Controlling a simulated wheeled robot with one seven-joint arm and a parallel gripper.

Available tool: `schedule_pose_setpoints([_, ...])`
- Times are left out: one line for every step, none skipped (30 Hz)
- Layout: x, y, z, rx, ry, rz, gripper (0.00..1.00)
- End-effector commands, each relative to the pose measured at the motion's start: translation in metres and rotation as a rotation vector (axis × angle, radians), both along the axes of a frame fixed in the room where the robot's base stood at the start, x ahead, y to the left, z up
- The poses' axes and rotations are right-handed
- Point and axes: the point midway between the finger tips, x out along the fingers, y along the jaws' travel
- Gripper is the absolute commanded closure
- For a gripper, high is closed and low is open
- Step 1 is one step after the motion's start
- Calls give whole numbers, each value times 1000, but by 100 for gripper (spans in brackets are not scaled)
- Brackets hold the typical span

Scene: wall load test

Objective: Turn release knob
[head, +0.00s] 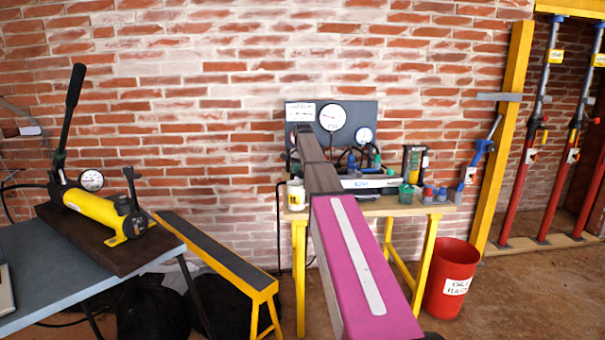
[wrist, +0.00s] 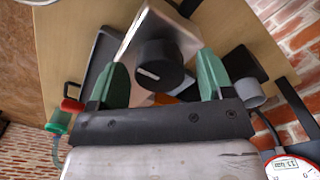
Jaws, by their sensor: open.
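A round black knob (wrist: 160,64) with a short white mark on its face shows in the wrist view, on a pale metal block (wrist: 176,30). My gripper (wrist: 162,60) is open, with one green finger to the left of the knob and one to the right. The knob appears between the fingers, with a gap on each side. I cannot tell whether the fingertips reach down around it. In the head view, my arm stretches towards the yellow-legged bench (head: 428,208) and hides the knob and gripper.
A dark gauge panel (head: 362,112) stands behind the bench against the brick wall. Bottles and tools crowd the bench top. A red bin (head: 452,278) stands to its right. A yellow hand pump (head: 92,205) sits on the left table. A grey cylinder (wrist: 247,92) lies close to the right finger.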

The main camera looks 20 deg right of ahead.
Motion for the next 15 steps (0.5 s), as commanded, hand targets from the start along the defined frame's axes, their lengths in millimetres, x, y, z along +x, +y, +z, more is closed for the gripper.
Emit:
schedule_pose_setpoints([0, 0, -3, 0, 0, 0, 26])
schedule_pose_setpoints([0, 0, -4, 0, 0, 0, 26])
schedule_pose_setpoints([0, 0, -4, 0, 0, 0, 26])
schedule_pose_setpoints([0, 0, -5, 0, 0, 0, 26])
schedule_pose_setpoints([0, 0, -5, 0, 0, 0, 26])
schedule_pose_setpoints([0, 0, -5, 0, 0, 0, 26])
schedule_pose_setpoints([0, 0, -5, 0, 0, 0, 26])
schedule_pose_setpoints([0, 0, -5, 0, 0, 0, 26])
schedule_pose_setpoints([0, 0, -5, 0, 0, 0, 26])
schedule_pose_setpoints([0, 0, -4, 0, 0, 0, 26])
schedule_pose_setpoints([0, 0, -4, 0, 0, 0, 30])
schedule_pose_setpoints([0, 0, -4, 0, 0, 0, 43])
schedule_pose_setpoints([0, 0, -4, 0, 0, 0, 52])
schedule_pose_setpoints([0, 0, -4, 0, 0, 0, 62])
schedule_pose_setpoints([0, 0, -4, 0, 0, 0, 75])
